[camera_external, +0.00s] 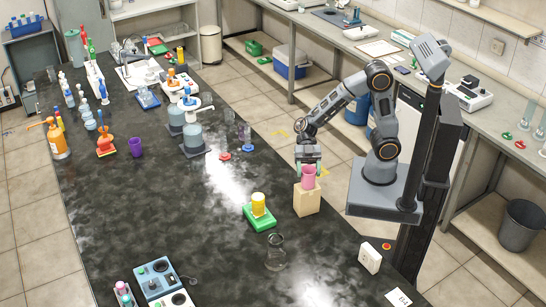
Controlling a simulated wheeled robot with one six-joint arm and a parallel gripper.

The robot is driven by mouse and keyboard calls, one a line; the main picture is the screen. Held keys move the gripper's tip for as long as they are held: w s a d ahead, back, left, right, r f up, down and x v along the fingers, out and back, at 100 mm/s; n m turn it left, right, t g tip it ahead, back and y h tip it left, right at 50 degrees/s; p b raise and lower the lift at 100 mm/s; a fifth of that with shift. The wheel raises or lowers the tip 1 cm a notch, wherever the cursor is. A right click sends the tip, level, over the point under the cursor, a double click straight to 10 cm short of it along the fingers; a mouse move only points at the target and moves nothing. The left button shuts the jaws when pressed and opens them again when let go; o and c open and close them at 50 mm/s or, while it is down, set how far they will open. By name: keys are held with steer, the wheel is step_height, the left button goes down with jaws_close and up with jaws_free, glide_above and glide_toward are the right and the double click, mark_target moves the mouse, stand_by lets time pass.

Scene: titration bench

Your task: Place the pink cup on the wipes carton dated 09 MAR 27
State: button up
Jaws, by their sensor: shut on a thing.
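The pink cup (309,178) is upright at the top of a tan carton (306,201) near the right edge of the dark bench. My gripper (308,164) comes down from above and is shut on the cup's upper part. The cup's bottom appears at or just above the carton's top face; I cannot tell whether it touches. No date is readable on the carton. A smaller whitish box (370,258) stands farther front right; its marking is too small to read.
A yellow cup (258,202) stands on a green block (260,219) left of the carton. A clear glass vessel (276,252) stands in front. A purple cup (135,147) and an orange bottle (57,141) are far left. The bench middle (150,215) is clear.

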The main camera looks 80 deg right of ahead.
steer(key=shift+f, duration=0.15)
steer(key=o, duration=0.9)
